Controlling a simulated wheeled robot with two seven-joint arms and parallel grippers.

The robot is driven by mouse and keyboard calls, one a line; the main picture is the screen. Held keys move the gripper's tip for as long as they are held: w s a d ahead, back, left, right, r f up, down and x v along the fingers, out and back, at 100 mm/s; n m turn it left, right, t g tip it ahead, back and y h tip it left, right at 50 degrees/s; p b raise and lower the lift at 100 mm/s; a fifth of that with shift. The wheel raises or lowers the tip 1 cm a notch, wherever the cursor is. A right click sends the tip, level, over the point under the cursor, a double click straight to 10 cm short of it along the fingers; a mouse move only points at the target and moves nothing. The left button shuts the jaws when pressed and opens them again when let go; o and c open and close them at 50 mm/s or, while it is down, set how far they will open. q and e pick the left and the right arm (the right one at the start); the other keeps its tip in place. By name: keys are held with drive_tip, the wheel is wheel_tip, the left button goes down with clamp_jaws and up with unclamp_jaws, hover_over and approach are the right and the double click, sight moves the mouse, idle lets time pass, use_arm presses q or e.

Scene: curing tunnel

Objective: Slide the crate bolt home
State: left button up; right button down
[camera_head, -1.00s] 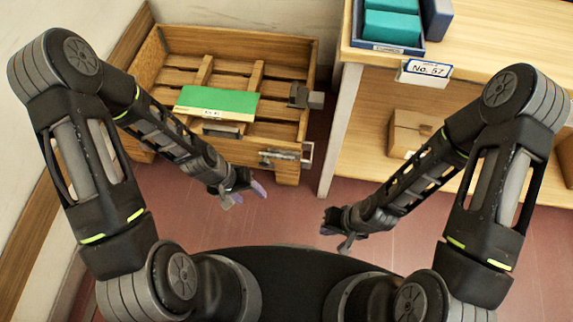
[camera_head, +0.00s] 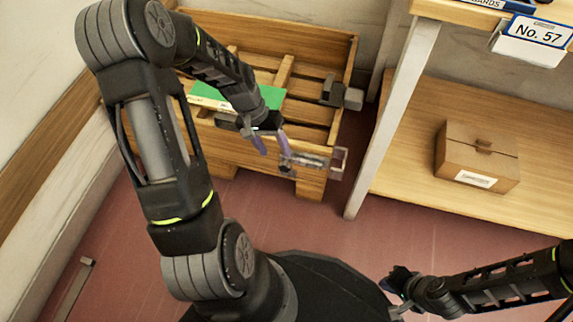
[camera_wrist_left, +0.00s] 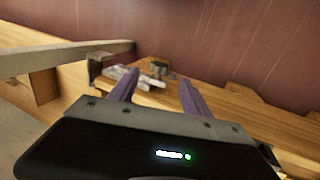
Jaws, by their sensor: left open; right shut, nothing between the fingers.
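The wooden crate (camera_head: 310,188) stands at the back against the wall. A metal bolt (camera_head: 312,160) lies along the top of its front side, near the right corner, with a bracket (camera_head: 339,163) at its right end. My left gripper (camera_head: 271,147) is open, with its purple fingers just left of the bolt, partly in front of it. In the left wrist view, the bolt (camera_wrist_left: 152,80) shows beyond and between the open fingers (camera_wrist_left: 159,79); I cannot tell whether they touch it. My right gripper (camera_head: 392,296) is shut and empty, low at the right, away from the crate.
A green-topped card (camera_head: 271,96) lies across the crate slats, partly hidden by my left arm. A dark metal block (camera_head: 343,94) sits on the crate's right side. A shelf unit (camera_head: 392,115) with a cardboard box (camera_head: 477,158) stands right. The floor between is clear.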

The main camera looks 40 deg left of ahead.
sight(282, 165)
use_arm(q)
drive_tip(key=shift+f, duration=0.1)
drive_tip(key=b+x, duration=0.3)
drive_tip(key=x, duration=0.3)
drive_tip(key=shift+f, duration=0.3)
drive_tip(key=shift+w+d+f+b, duration=0.1)
drive_tip(key=shift+d+f+b, duration=0.2)
drive_tip(key=shift+f, duration=0.2)
drive_tip(key=shift+c, duration=0.6)
clamp_jaws()
